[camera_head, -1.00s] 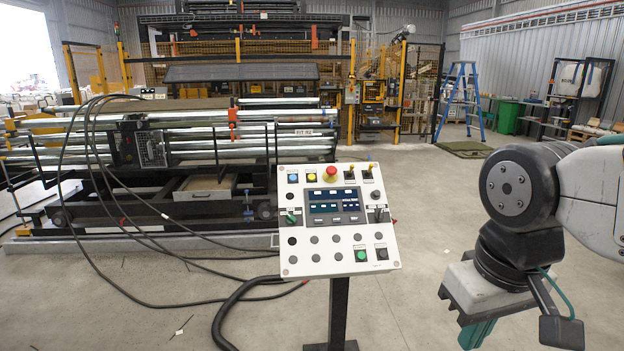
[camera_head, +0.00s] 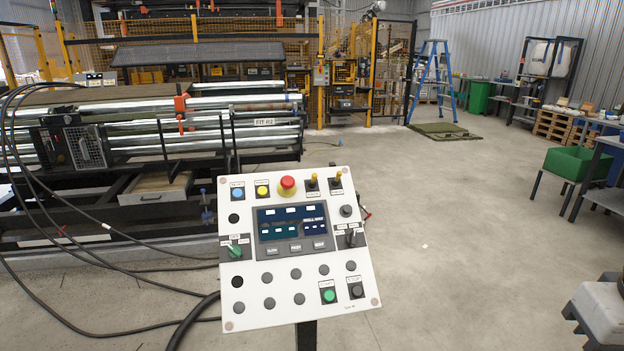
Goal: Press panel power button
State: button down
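The white control panel (camera_head: 330,264) stands tilted on a dark post in the front middle. Its top row has a blue button (camera_head: 237,193), a yellow button (camera_head: 262,191), a red mushroom button (camera_head: 288,184) and two small yellow-tipped switches. A green button (camera_head: 329,296) and a black button (camera_head: 356,290) sit at the lower right. The small labels are too blurred to tell which one is power. A dark display (camera_head: 292,222) is in the middle. Part of my gripper's white body (camera_head: 604,312) shows at the lower right edge, well apart from the panel; its fingers are out of frame.
A rack of metal rollers (camera_head: 190,120) stands behind at left, with black cables running across the floor to the panel. A green bin (camera_head: 577,164) on a stand and a blue ladder (camera_head: 432,80) are at right. The floor right of the panel is clear.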

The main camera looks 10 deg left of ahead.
aim_at(263, 191)
jog(key=z, duration=0.05)
jog(key=i, duration=0.9)
jog(key=u, duration=0.25)
